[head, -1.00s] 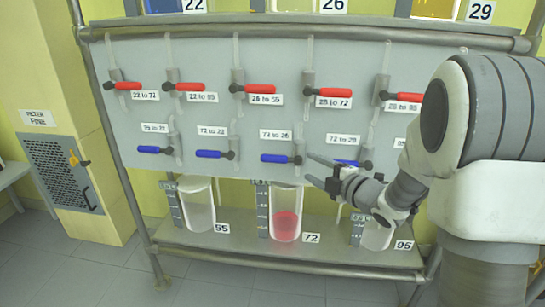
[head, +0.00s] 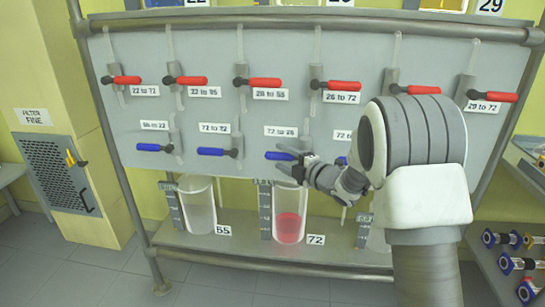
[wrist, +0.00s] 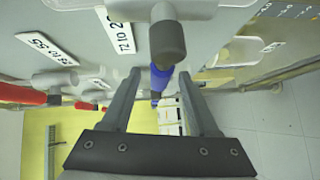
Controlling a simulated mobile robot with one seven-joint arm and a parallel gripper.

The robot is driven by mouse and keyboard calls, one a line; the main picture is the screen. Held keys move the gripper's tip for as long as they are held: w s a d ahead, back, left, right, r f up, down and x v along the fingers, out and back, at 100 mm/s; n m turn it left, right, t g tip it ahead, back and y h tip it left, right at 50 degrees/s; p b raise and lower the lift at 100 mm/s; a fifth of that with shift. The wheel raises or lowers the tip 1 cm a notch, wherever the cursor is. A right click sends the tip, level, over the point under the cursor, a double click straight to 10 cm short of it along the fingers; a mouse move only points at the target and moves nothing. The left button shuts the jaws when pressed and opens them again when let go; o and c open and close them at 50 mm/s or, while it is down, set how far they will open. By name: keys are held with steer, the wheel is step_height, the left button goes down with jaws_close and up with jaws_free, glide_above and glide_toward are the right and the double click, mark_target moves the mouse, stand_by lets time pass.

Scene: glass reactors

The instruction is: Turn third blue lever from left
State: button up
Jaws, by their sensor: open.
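The blue levers hang in the lower row of a grey panel. The third from left (head: 275,155), under the label "72 to 26", points left with its handle level. My gripper (head: 283,160) is at this lever, coming from the right, and hides part of it. In the wrist view a blue lever (wrist: 160,78) with a grey pivot shows between the two open fingers of my gripper (wrist: 157,88). Contact cannot be told. The first (head: 148,147) and second (head: 213,152) blue levers also point left. A fourth (head: 341,160) is mostly hidden behind my gripper.
Red levers (head: 258,82) line the upper row, all pointing right. Below the panel, a shelf (head: 190,240) bears glass vessels, one (head: 290,215) with red liquid. A metal post (head: 110,130) stands at the left. More valves with blue and yellow parts (head: 515,264) are at the right.

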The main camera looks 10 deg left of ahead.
mark_target(273, 153)
steer(key=shift+b+x, duration=0.3)
steer(key=shift+x, duration=2.25)
jaws_close()
steer(key=shift+r, duration=0.1)
